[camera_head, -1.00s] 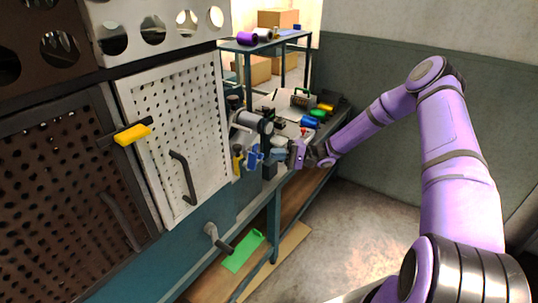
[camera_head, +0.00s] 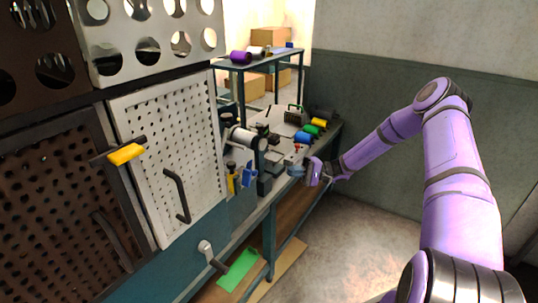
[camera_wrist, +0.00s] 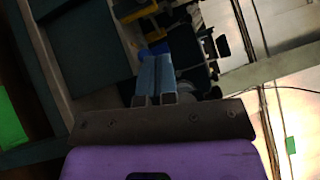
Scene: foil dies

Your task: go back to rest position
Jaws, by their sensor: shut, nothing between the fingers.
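My gripper (camera_head: 298,171) is at the end of my purple arm, beside the front edge of the workbench (camera_head: 262,205). In the wrist view my gripper (camera_wrist: 155,58) shows two blue-grey fingers close together, with nothing held between them. The bench and its dark clutter lie beyond the fingertips there. In the head view the fingertips are small and partly lost against the items behind them.
The bench holds a grey cylindrical machine (camera_head: 246,138), a blue spool (camera_head: 302,137), a green spool (camera_head: 311,129) and a yellow spool (camera_head: 319,122). A perforated cabinet door (camera_head: 170,150) stands left. A green sheet (camera_head: 238,268) lies low. Open floor (camera_head: 345,235) is right of the bench.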

